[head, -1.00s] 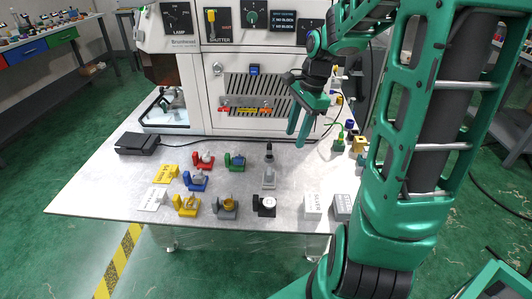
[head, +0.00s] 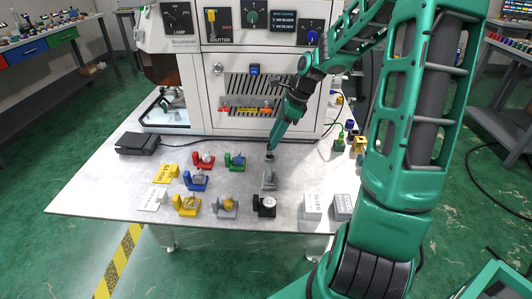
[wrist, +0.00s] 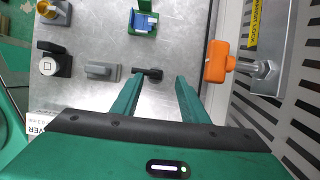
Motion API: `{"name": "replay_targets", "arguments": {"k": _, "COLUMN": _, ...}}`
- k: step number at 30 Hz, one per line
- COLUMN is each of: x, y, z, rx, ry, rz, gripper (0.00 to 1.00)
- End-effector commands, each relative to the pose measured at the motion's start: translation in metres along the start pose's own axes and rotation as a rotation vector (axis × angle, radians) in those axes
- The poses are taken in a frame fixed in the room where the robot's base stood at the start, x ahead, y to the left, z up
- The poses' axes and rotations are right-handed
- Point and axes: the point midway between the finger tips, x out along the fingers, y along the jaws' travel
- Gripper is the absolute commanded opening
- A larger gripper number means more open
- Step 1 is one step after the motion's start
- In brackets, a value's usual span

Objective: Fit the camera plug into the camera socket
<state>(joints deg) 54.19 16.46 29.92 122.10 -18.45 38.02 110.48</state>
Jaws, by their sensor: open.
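My gripper (head: 270,150) points down over the middle of the table. In the wrist view my gripper (wrist: 160,82) is open. A small black-topped piece (wrist: 152,73) shows between and just beyond its fingertips; I cannot tell whether they touch it. In the head view this piece is mostly hidden by the gripper, behind a grey block (head: 268,180). The grey block also shows in the wrist view (wrist: 101,71). A plug with a green cable (head: 338,145) stands at the table's right. No label lets me tell which piece is the camera plug or where the camera socket is.
The machine front (head: 255,85) rises behind the table, with an orange part (wrist: 217,62) close right of my fingers in the wrist view. Red (head: 203,160), green (head: 235,161) and black (head: 265,205) fixtures stand nearby.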

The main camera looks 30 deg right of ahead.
Motion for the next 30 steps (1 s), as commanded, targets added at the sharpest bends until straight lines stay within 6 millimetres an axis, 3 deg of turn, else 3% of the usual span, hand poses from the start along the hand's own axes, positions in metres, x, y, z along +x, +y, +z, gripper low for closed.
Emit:
{"name": "replay_targets", "arguments": {"k": 10, "x": 0.043, "y": 0.005, "z": 0.001, "rx": -0.002, "ry": -0.001, "rz": 0.002, "gripper": 0.40}}
{"name": "replay_targets", "arguments": {"k": 20, "x": 0.051, "y": 0.005, "z": 0.000, "rx": -0.001, "ry": 0.000, "rz": 0.000, "gripper": 0.40}}
{"name": "replay_targets", "arguments": {"k": 26, "x": 0.050, "y": 0.005, "z": 0.000, "rx": -0.001, "ry": 0.000, "rz": 0.000, "gripper": 0.00}}
{"name": "replay_targets", "arguments": {"k": 30, "x": 0.050, "y": 0.004, "z": 0.000, "rx": -0.001, "ry": 0.000, "rz": 0.000, "gripper": 0.00}}
